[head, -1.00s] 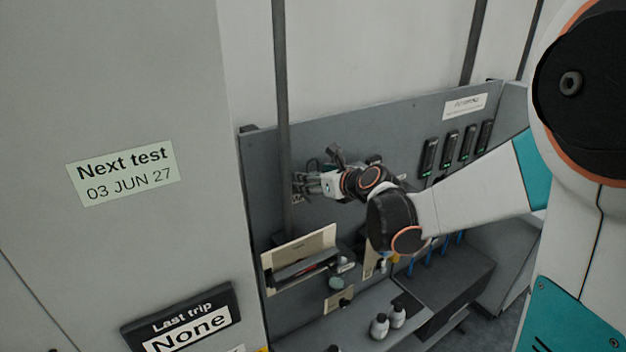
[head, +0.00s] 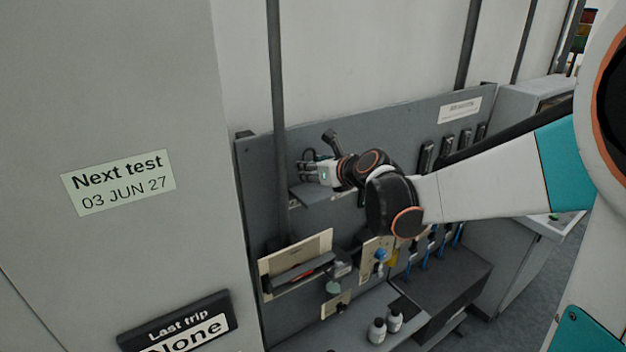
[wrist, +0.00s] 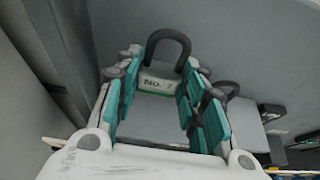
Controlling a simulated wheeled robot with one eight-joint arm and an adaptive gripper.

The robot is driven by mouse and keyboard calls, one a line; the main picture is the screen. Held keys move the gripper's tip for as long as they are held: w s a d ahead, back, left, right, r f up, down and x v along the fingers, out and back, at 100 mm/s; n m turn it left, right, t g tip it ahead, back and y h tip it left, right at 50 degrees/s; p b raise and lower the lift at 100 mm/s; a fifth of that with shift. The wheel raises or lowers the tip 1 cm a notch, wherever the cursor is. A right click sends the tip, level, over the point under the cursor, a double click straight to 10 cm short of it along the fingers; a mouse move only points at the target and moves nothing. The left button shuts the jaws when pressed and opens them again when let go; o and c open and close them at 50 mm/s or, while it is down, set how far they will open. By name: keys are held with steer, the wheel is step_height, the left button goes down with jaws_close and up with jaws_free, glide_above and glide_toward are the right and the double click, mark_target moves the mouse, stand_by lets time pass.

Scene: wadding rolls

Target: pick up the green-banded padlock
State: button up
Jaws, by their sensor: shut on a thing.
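The green-banded padlock (wrist: 160,84) is in the wrist view, with a dark shackle pointing up, a pale "NO. 7" label and green edging. It sits between the teal finger pads of my gripper (wrist: 158,100), which is shut on it. In the head view my gripper (head: 314,173) is in front of the grey board, just above a small grey shelf (head: 322,196). The padlock is too small to make out clearly there.
A second dark shackle (wrist: 226,87) stands right of my gripper in the wrist view. A vertical pole (head: 279,130) runs left of my gripper. Below are a beige holder (head: 312,247), white bottles (head: 377,330) and blue-handled tools (head: 425,250). A grey cabinet (head: 150,240) fills the left.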

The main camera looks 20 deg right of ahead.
step_height(320, 180, up, 16)
steer(key=shift+s+f+p, duration=0.15)
steer(key=shift+s+p, duration=0.05)
steer(key=shift+p, duration=0.1)
stand_by(0.4)
